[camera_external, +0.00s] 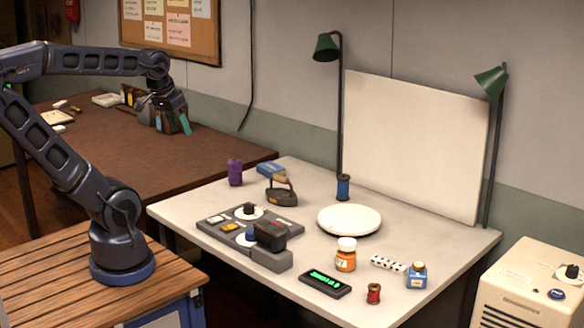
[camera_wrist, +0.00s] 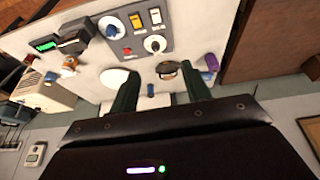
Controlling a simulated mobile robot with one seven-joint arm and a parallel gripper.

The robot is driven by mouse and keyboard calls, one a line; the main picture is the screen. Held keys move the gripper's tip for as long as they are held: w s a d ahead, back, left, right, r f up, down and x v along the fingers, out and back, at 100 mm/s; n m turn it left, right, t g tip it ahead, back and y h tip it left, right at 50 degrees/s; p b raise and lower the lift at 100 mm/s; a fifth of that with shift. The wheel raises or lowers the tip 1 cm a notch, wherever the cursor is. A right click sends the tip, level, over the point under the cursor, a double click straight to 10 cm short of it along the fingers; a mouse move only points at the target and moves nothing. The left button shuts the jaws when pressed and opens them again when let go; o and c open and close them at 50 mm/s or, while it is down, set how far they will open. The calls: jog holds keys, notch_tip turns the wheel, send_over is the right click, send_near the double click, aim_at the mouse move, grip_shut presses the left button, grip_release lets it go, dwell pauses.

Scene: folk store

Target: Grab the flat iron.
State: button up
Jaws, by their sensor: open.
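The flat iron (camera_external: 281,194) is dark with a brown handle. It sits toward the back left of the light table (camera_external: 185,212), close to a blue block (camera_external: 269,170). It also shows in the wrist view (camera_wrist: 167,74), small and beyond my fingers. My gripper (camera_external: 172,122) is raised at the left, over the brown table, well apart from the iron. Its two dark green fingers also show in the wrist view (camera_wrist: 160,90), spread apart with nothing held between them.
A purple spool (camera_external: 235,172) stands left of the iron, and a grey control panel (camera_external: 272,222) lies in front. A white round plate (camera_external: 349,220) and blue spool (camera_external: 343,187) are to its right. A tall green lamp (camera_external: 341,110) and white board (camera_external: 415,140) stand behind.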

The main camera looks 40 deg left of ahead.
jog(key=w+d+f+n+g+h, duration=0.25)
jog(key=w+f+g+h, duration=0.2)
jog(key=w, duration=0.45)
jog(key=n+t+h, duration=0.7)
jog(key=n+h, duration=0.2)
jog(key=h, duration=0.1)
send_near(273, 177)
jog(key=w, duration=0.2)
jog(key=shift+g+y, duration=0.25)
jog(key=x, duration=0.6)
jog(key=shift+s+d+r, duration=0.2)
jog(key=shift+d+r, duration=0.05)
jog(key=shift+d, duration=0.15)
jog(key=shift+s+x, duration=0.2)
jog(key=shift+x, duration=1.05)
jog(key=shift+s+x, duration=0.15)
jog(key=shift+x, duration=1.1)
jog(key=shift+d+f, duration=0.1)
grip_shut()
